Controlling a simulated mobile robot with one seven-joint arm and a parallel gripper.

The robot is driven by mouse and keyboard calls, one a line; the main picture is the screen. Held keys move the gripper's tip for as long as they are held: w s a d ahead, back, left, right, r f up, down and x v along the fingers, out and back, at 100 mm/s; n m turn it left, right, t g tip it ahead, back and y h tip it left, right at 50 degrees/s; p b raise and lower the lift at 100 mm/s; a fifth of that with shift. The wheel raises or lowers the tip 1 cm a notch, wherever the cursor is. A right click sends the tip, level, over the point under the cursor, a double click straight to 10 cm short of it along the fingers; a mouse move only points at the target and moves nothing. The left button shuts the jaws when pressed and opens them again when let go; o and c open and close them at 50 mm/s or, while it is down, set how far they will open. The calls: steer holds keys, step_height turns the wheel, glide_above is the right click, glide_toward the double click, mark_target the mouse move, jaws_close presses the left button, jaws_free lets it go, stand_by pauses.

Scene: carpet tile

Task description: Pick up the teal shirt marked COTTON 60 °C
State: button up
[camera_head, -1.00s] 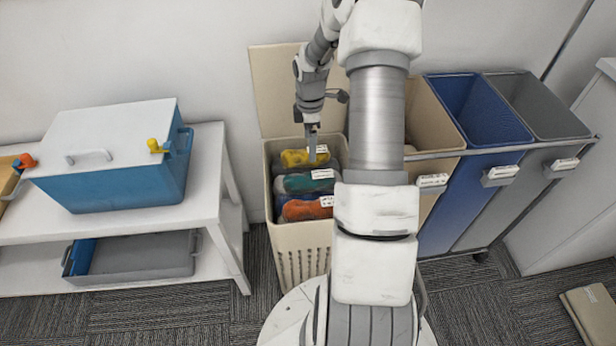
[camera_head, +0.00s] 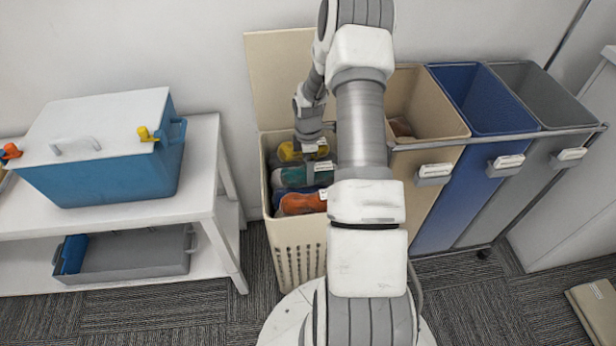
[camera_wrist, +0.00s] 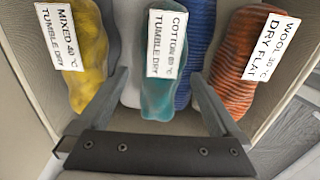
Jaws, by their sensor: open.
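The teal shirt (camera_head: 289,177) lies rolled in the beige laundry basket, between a yellow and an orange garment. In the wrist view the teal shirt (camera_wrist: 158,105) runs up the middle, with a white label reading COTTON, a small temperature that looks like 60 °C, and TUMBLE DRY. My gripper (camera_wrist: 159,74) is open. Its fingers appear on either side of the teal shirt, pointing down into the basket; I cannot tell whether they touch it.
The basket (camera_head: 303,245) also holds a yellow garment (camera_wrist: 88,60) marked MIXED, a blue ribbed one (camera_wrist: 200,45) close against the teal shirt, and an orange one (camera_wrist: 236,70) marked WOOL. The raised lid (camera_head: 275,75) stands behind. A beige bin (camera_head: 430,110) is at right.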

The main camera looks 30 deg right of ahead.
step_height(320, 180, down, 4)
steer(key=shift+b, duration=0.6)
steer(key=shift+r, duration=0.1)
steer(key=c, duration=1.4)
